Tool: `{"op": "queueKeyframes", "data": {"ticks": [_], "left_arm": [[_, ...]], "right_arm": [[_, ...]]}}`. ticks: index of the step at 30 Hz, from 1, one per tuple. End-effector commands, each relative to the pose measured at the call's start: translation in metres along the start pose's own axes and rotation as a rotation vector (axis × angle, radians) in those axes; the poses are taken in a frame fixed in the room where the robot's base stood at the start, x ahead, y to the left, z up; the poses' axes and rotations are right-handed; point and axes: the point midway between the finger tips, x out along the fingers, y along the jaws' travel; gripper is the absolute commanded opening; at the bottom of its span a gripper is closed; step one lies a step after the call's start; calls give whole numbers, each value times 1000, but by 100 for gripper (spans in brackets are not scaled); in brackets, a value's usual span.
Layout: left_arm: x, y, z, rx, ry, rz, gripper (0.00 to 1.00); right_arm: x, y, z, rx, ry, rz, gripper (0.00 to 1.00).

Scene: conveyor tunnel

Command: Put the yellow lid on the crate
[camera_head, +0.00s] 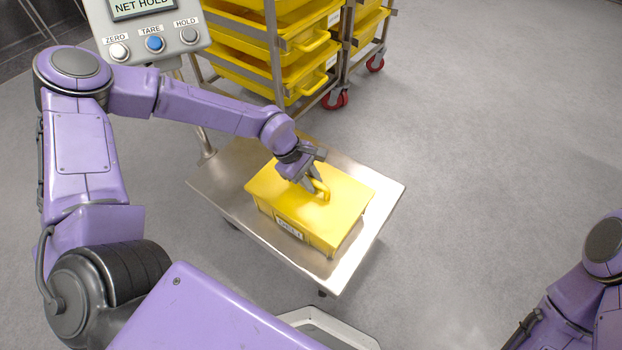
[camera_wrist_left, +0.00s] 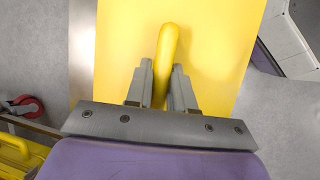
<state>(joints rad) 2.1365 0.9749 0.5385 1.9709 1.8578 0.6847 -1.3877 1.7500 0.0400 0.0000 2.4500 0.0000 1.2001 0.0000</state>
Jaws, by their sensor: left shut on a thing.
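The yellow lid (camera_head: 342,194) lies over the top of the yellow crate (camera_head: 290,226), which stands on a steel platform scale (camera_head: 220,194). Its edges look roughly in line with the crate's; whether it sits fully down I cannot tell. My left gripper (camera_head: 315,187) is shut on the lid's raised handle. In the left wrist view, both fingers (camera_wrist_left: 162,82) flank the yellow handle (camera_wrist_left: 168,45), with the flat lid (camera_wrist_left: 215,45) beneath. My right arm shows at the lower right in the head view, but its gripper is out of view.
A display post with buttons (camera_head: 155,42) rises at the scale's far left side. A wheeled steel rack (camera_head: 275,50) with yellow crates stands behind. The grey floor (camera_head: 480,150) to the right is clear.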

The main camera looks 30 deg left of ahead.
Motion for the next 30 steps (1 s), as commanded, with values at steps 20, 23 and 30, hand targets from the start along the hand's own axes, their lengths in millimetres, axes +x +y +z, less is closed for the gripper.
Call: {"op": "queueKeyframes", "data": {"ticks": [20,23,30], "left_arm": [[-35,2,2,-3,-1,4,52],[-61,2,2,-2,-2,4,52],[-101,1,1,-1,-1,2,52]], "right_arm": [[-16,1,-6,0,0,0,100],[-26,2,-11,0,0,0,100],[-39,4,-16,0,0,0,100]]}}
